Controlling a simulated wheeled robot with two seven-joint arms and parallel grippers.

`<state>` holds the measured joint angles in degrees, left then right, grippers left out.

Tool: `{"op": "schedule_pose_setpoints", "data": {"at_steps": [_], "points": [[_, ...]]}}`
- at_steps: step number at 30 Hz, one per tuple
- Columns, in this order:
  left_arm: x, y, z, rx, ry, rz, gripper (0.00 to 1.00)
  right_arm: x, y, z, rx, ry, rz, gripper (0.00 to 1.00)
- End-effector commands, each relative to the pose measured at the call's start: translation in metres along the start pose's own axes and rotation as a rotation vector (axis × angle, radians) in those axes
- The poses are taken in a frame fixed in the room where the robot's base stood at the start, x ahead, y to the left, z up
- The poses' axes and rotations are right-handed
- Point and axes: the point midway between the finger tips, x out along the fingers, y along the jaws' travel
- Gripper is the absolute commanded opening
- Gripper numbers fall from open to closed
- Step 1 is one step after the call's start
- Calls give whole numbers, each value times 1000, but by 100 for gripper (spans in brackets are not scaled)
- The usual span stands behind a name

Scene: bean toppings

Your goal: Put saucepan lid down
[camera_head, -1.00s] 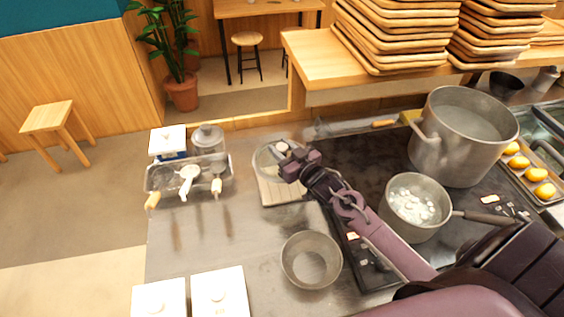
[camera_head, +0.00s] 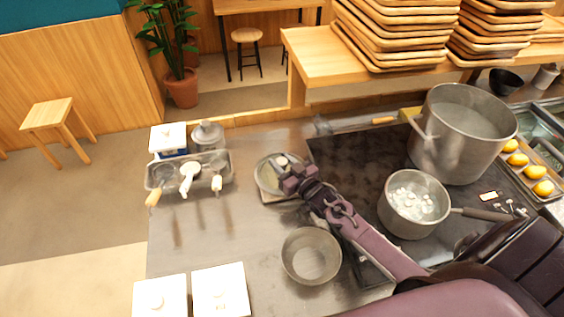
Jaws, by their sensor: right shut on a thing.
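The saucepan lid (camera_head: 268,178) is a round, glassy disc with a pale knob on top. It is over a light square board (camera_head: 272,198) on the metal counter, left of the stove; I cannot tell whether it touches the board. My right gripper (camera_head: 285,168) is shut on the lid by its knob, and the fingers partly hide it. The saucepan (camera_head: 413,205) stands uncovered on the stove, with white pieces inside and a dark handle pointing right. My left gripper is not in view.
An empty metal bowl (camera_head: 311,256) stands in front of the board. A metal tray with utensils (camera_head: 228,182) is to the left. A large pot (camera_head: 462,135) stands at the stove's back right. Two white lidded boxes (camera_head: 220,292) are at the front left.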

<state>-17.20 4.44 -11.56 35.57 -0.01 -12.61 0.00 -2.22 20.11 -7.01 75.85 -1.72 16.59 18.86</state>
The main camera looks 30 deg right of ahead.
Motion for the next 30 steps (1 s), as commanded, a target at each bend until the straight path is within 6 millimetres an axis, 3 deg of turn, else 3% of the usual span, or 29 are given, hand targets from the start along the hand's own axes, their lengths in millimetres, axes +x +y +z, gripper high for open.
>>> {"op": "schedule_pose_setpoints", "data": {"at_steps": [10,11,15,25,30], "points": [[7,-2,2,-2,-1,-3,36,-1,-1,12,2,-7,-1,3],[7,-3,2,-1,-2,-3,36,-1,-2,14,3,-11,-1,36],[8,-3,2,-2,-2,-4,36,-2,-2,17,5,-15,-3,54],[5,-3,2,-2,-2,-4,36,-3,-5,16,8,-19,-7,55],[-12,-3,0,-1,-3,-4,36,-11,-5,3,9,-24,-6,55]]}}
